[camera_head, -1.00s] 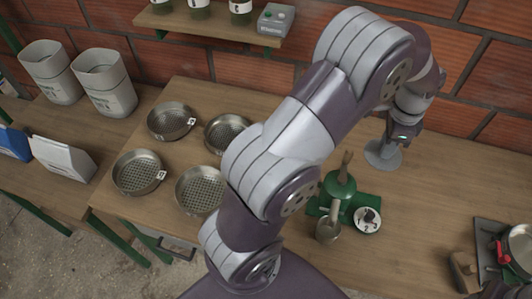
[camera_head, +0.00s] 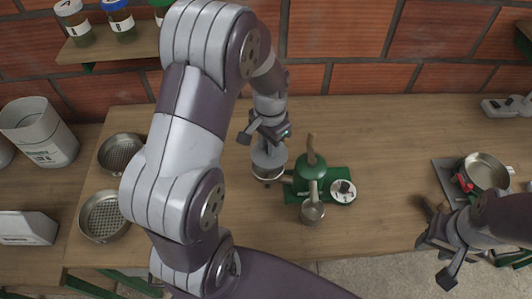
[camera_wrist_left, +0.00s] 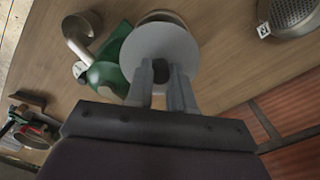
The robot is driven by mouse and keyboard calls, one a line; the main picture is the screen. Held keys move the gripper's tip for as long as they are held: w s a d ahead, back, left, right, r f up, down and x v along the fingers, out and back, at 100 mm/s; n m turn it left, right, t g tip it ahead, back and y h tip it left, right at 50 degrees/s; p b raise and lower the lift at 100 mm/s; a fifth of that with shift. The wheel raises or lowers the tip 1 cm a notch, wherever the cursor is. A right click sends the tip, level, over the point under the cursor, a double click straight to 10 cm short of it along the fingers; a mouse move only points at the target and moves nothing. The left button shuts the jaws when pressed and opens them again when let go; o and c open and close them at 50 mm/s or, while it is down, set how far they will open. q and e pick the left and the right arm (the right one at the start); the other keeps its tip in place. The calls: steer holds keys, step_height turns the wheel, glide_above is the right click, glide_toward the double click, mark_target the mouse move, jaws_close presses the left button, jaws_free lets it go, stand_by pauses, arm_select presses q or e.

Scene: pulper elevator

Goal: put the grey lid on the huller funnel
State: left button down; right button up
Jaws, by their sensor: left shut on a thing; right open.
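The grey lid (camera_head: 268,159) is a flat cone-shaped disc with a knob; the left wrist view shows it as a pale disc (camera_wrist_left: 160,45). My left gripper (camera_head: 267,138) is shut on its knob from above. The green huller (camera_head: 312,171) stands beside it to the right on a green base, with a wooden handle and a metal cup in front. A round rim (camera_head: 268,180) shows just under the lid, probably the funnel; the lid hides most of it, and I cannot tell whether they touch. My right gripper (camera_head: 436,262) is open and empty at the table's front right.
A small white dish (camera_head: 343,191) sits right of the huller. Sieves (camera_head: 104,216) lie at the left, partly behind my left arm. A metal pan (camera_head: 485,172) on a dark stand is at the right. The table (camera_head: 385,140) between huller and pan is clear.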

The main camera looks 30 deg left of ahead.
arm_select(q)
steer(key=shift+s+a+f, duration=0.2)
steer(key=shift+s+f, duration=0.05)
steer(key=shift+f, duration=0.1)
step_height(320, 180, down, 3)
steer(key=shift+d, duration=0.15)
steer(key=shift+w+f, duration=0.1)
steer(key=shift+f, duration=0.35)
steer(key=shift+f, duration=0.4)
steer(key=c, duration=1)
jaws_free()
steer(key=shift+r, duration=0.15)
